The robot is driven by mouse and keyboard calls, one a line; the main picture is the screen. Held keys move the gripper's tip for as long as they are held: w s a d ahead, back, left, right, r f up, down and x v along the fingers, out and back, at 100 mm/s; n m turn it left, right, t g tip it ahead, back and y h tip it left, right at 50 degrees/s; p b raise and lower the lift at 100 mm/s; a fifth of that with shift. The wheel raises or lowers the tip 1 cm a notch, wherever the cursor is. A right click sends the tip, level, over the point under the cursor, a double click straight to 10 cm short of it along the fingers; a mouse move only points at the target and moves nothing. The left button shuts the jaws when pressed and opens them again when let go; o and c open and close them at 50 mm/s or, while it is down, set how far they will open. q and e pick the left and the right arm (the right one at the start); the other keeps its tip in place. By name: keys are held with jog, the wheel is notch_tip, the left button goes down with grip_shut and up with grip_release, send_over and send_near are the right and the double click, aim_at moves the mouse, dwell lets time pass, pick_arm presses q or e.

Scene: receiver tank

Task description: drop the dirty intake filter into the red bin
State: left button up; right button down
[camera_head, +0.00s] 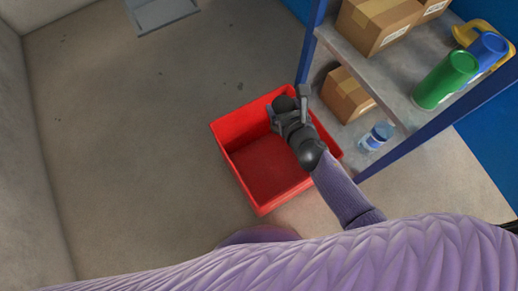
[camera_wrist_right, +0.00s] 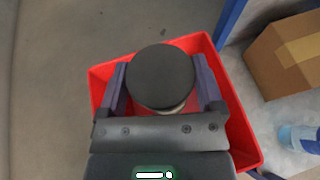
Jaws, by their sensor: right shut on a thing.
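The red bin (camera_head: 240,165) stands on the floor in the middle of the head view, its inside empty where I can see it. My right gripper (camera_head: 287,107) is over the bin's far right part. It is shut on the dirty intake filter (camera_head: 284,103), a dark round-topped piece. In the right wrist view the filter (camera_wrist_right: 160,76) sits between the two fingers of the right gripper (camera_wrist_right: 162,85), with the red bin (camera_wrist_right: 238,130) below and around it. A pale part shows under the filter's dark top. My left gripper is out of view.
A blue-framed shelf (camera_head: 395,88) stands right of the bin, close to its right side. It holds cardboard boxes (camera_head: 378,25), a green canister (camera_head: 446,80) and a blue canister (camera_head: 488,50). Lower down are another box (camera_head: 346,95) and a clear blue bottle (camera_head: 376,137). Floor left is clear.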

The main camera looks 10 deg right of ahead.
pick_arm(q)
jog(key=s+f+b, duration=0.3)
jog(key=b, duration=0.1)
pick_arm(e)
notch_tip(320, 180, down, 5)
jog(key=shift+s+d+f, duration=0.1)
jog(key=shift+s, duration=0.05)
jog(key=shift+f+b, duration=0.2)
jog(key=shift+b, duration=0.15)
jog(key=shift+f, duration=0.1)
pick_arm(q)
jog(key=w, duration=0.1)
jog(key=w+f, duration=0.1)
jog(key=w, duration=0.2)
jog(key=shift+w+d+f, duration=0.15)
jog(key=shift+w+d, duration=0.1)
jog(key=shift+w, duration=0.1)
pick_arm(e)
grip_release()
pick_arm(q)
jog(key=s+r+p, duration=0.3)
pick_arm(e)
jog(key=v, duration=1)
